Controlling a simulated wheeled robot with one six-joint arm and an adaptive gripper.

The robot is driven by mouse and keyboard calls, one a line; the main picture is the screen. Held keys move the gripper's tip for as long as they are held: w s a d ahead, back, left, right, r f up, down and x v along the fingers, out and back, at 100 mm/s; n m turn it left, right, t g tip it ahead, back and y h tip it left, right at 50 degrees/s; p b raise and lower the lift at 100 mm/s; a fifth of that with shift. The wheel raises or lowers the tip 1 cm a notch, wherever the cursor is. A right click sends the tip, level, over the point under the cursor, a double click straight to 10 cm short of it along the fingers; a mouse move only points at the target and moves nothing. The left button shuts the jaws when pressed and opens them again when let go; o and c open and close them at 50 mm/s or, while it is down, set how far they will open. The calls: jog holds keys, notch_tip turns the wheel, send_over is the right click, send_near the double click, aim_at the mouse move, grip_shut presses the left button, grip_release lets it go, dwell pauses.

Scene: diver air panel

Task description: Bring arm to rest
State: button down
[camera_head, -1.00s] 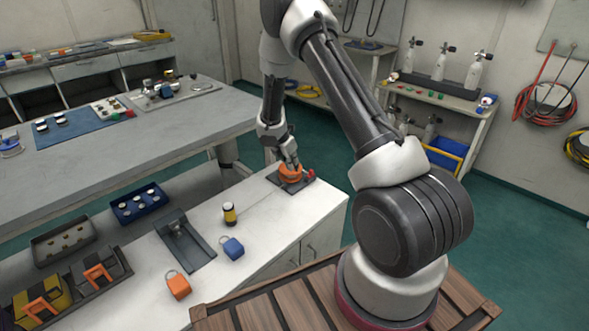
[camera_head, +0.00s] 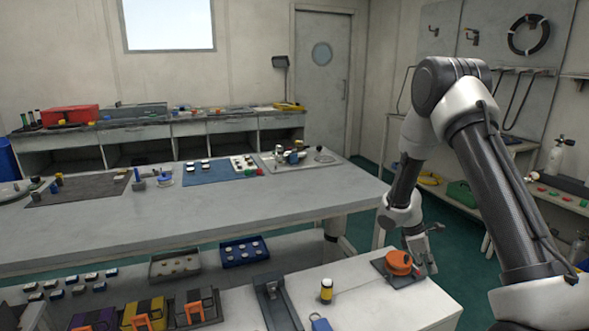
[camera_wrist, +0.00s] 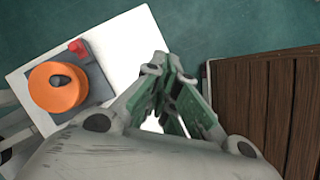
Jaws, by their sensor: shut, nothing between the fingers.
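My gripper (camera_head: 428,262) is shut and empty. In the wrist view its fingers (camera_wrist: 172,72) come together over the gap between the white counter and the brown slatted wooden surface. An orange round knob (camera_head: 400,262) sits on a dark plate on the white counter (camera_head: 375,305). My gripper is just to the right of the knob and apart from it in the wrist view, where the knob (camera_wrist: 57,87) is at the left. My arm is bent, with its elbow raised at the upper right of the head view.
A yellow-and-black cylinder (camera_head: 327,290) stands on the counter near a dark fixture (camera_head: 272,300). A long grey table (camera_head: 200,220) stands behind. A wooden slatted top (camera_wrist: 265,105) lies right of my gripper. Green floor shows beyond the counter.

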jog(key=s+a+r+m+t+y, duration=0.2)
jog(key=s+r+m, duration=0.5)
jog(key=s+r, duration=0.7)
jog(key=s+a+r+m+t+y, duration=0.3)
jog(key=s+r+m, duration=0.3)
jog(key=s+r, duration=0.9)
notch_tip(320, 180, up, 6)
jog(key=shift+s+a+f+m+t, duration=0.15)
jog(key=shift+a+m+t, duration=0.25)
jog(key=shift+a+t, duration=0.1)
